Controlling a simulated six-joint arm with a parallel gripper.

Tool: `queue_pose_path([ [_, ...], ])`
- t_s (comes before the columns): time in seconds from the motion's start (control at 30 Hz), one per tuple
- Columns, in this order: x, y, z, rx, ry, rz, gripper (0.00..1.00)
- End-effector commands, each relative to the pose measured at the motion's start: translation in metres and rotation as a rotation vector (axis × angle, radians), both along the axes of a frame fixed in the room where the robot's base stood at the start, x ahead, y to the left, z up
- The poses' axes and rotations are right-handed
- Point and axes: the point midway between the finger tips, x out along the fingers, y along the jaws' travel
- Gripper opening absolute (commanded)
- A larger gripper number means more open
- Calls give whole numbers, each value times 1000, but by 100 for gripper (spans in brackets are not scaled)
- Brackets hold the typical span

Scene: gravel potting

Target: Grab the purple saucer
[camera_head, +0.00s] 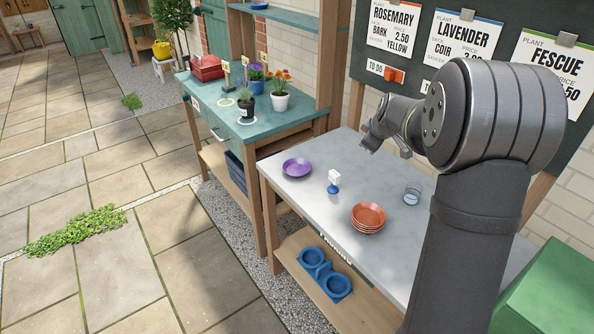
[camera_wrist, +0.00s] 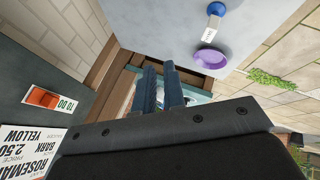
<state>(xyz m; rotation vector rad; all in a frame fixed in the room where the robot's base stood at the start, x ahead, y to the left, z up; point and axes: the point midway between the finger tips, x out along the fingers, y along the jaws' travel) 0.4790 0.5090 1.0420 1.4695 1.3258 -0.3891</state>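The purple saucer (camera_head: 297,168) lies flat and empty on the pale grey table top, near its far left corner. It also shows in the wrist view (camera_wrist: 211,58), right of my fingers. My gripper (camera_head: 386,147) is raised above the table, to the right of the saucer and apart from it. In the wrist view its two dark fingers (camera_wrist: 160,68) stand apart with a clear gap between them. Nothing is held.
A blue-based white tag holder (camera_head: 333,183) stands near the saucer. A teal bench (camera_head: 245,115) with potted plants adjoins the table. A sign board (camera_head: 450,50) hangs behind.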

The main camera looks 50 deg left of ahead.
Motion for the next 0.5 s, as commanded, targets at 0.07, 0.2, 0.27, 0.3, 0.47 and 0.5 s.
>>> queue_pose_path([
  [0.07,-37,40,-16,-84,-66,215,10],
  [0.2,-90,87,-38,-199,-176,540,10],
  [0.27,-107,100,-44,-231,-214,643,10],
  [0.3,-117,107,-48,-249,-235,698,10],
  [0.47,-136,120,-56,-284,-278,813,10],
  [0.5,-136,122,-59,-287,-281,822,10],
])
